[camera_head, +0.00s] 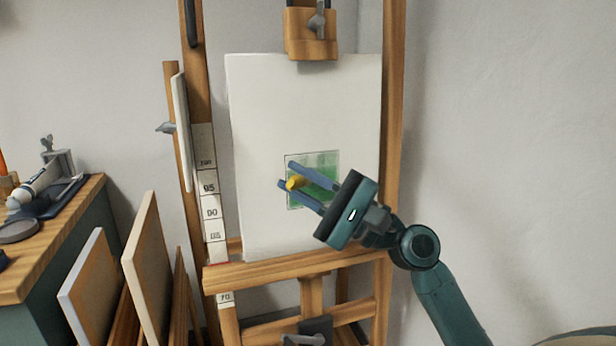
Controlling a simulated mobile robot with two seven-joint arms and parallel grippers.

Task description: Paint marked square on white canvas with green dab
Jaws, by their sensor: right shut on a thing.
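The white canvas (260,110) stands upright on the wooden easel. On its lower middle is the marked square (327,158) with a thin dark outline. Green paint covers much of what I can see of it; the upper part looks paler and patchy. My right gripper (287,184) is in front of the square, its two blue fingers shut on a small yellow piece (294,184), seemingly the dabber. The piece is at the square's left side; I cannot tell whether it touches the canvas. The gripper hides part of the square's lower right. My left gripper is not in view.
The easel's wooden clamp (311,45) holds the canvas top, and a ledge (290,270) runs below it. A wooden-topped cabinet (60,225) with tools stands at left. Several panels (147,265) lean beside it.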

